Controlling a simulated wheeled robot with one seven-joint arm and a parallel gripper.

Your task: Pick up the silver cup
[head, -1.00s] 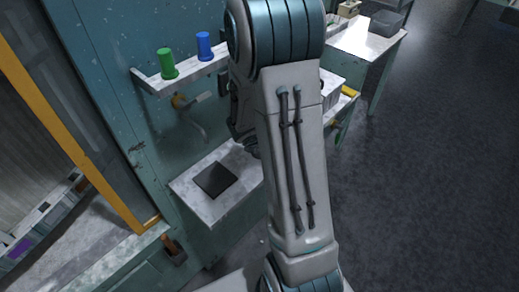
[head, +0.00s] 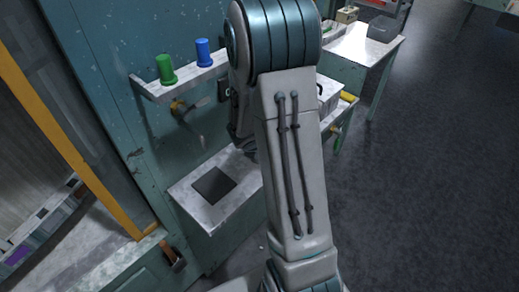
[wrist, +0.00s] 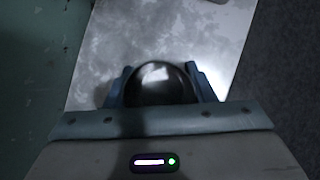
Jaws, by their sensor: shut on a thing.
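The silver cup (wrist: 160,84) shows in the wrist view as a dark, shiny round shape with a bright reflection on it. My gripper (wrist: 160,88) has one blue-grey finger on each side of it and is shut on it. The cup's lower part is hidden by the gripper body. Below it is a pale mottled surface; I cannot tell whether the cup touches it. In the head view my arm hides the gripper and the cup.
A wall shelf (head: 150,90) holds a green cup (head: 165,69) and a blue cup (head: 203,51). A valve-like fitting (head: 188,108) sticks out below it. A lower ledge (head: 232,207) has a dark square recess (head: 213,185). A side table (head: 362,48) stands behind. The floor at right is clear.

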